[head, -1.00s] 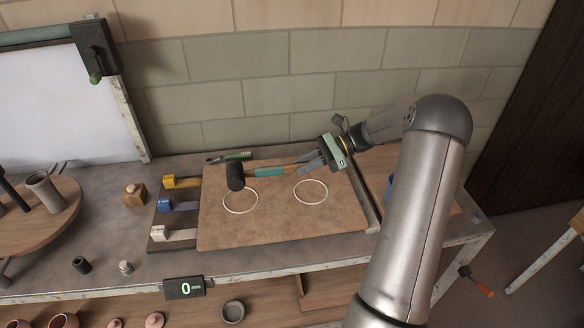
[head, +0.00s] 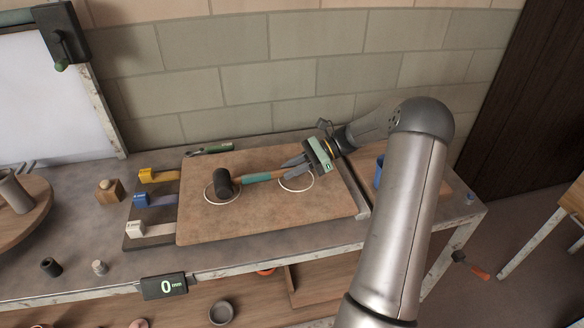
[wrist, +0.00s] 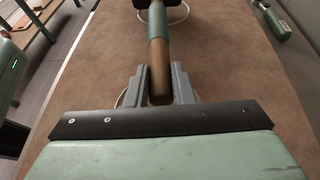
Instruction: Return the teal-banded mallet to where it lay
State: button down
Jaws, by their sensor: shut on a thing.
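The teal-banded mallet has a black head (head: 223,182), a teal band (head: 257,179) and a wooden handle; its band (wrist: 152,22) and handle (wrist: 159,70) also show in the wrist view. My gripper (head: 290,171) is shut on the end of the handle, and its two fingers (wrist: 159,85) flank the wood. The mallet lies roughly level over the brown board (head: 235,225), head to the left. The head overlaps the left white ring (head: 207,196), and the fingers overlap the right white ring (head: 297,190). I cannot tell whether the mallet touches the board.
Yellow (head: 158,175), blue (head: 141,199) and white (head: 137,228) blocks line the board's left side. A green-handled tool (head: 212,148) lies behind it. A blue cup (head: 379,172) stands to the right. A display reading 0 mm (head: 165,287) is at the front edge.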

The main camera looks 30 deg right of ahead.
jog(key=shift+f, duration=0.6)
dwell(0.4)
jog(key=c, duration=0.7)
grip_release()
jog(key=shift+d, duration=0.15)
jog(key=shift+b+v, duration=0.3)
jog(key=shift+v, duration=2.55)
